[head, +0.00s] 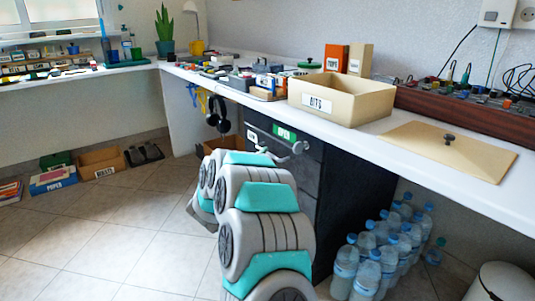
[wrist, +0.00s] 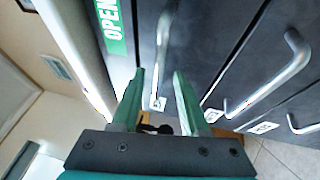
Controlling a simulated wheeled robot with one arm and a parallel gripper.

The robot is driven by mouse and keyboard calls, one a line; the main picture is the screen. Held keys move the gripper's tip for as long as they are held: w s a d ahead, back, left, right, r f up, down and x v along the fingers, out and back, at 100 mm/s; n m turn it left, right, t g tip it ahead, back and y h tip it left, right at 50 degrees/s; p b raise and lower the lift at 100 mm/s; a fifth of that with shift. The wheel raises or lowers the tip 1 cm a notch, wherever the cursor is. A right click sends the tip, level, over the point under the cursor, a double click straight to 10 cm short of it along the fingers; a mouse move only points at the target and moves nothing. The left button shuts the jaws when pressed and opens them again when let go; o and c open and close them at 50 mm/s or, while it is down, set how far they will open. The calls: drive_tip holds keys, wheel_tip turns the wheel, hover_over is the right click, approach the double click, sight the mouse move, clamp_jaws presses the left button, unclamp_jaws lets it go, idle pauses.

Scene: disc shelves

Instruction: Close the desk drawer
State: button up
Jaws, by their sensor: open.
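The dark drawer unit (head: 350,190) stands under the white desk top in the head view. Its top drawer front (head: 314,147) carries a green label (head: 285,133) and a metal handle (head: 290,152). How far this drawer stands out is hard to tell. In the wrist view the green OPEN label (wrist: 112,27) is at upper left, beside a metal handle (wrist: 161,45). My gripper (wrist: 158,73) is open and empty, its two green fingers pointing at the drawer fronts close to that handle. My arm hides part of the unit in the head view.
More drawer handles (wrist: 275,80) show at right in the wrist view. Water bottles (head: 375,258) stand on the floor right of the unit. A bits box (head: 338,97) and a loose lid (head: 450,150) lie on the desk.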

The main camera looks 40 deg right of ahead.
drive_tip(key=shift+v, duration=2.2)
drive_tip(key=shift+w+r, duration=0.1)
drive_tip(key=shift+r, duration=0.1)
drive_tip(key=w+a+r+t+y+p, duration=0.1)
drive_tip(key=w+a+r+t+y, duration=0.15)
drive_tip(key=w+a+y, duration=0.4)
drive_tip(key=w+a+r+t+y+p, duration=0.1)
drive_tip(key=a+t+y+p, duration=0.2)
drive_tip(key=a, duration=0.6)
drive_tip(key=s+a+g+y, duration=0.1)
drive_tip(key=s+a+y, duration=0.4)
drive_tip(key=a, duration=0.4)
drive_tip(key=s+a+g+y, duration=0.2)
drive_tip(key=s+a+y, duration=0.3)
drive_tip(key=a, duration=0.4)
drive_tip(key=s+a+f+m+g+y+p, duration=0.1)
drive_tip(key=s+a+g, duration=0.15)
drive_tip(key=s, duration=0.65)
drive_tip(key=s+a+g+p, duration=0.2)
drive_tip(key=s+g, duration=0.1)
drive_tip(key=s, duration=0.6)
drive_tip(key=s+d+m+g+h, duration=0.1)
drive_tip(key=s+d+m+g, duration=0.1)
drive_tip(key=s, duration=1)
drive_tip(key=s+d+m+g+h+p, duration=0.1)
drive_tip(key=s+d+g, duration=0.3)
drive_tip(key=s, duration=0.7)
drive_tip(key=shift+s+m+g, duration=0.3)
drive_tip(key=shift+s+m, duration=0.05)
drive_tip(key=shift+m, duration=0.35)
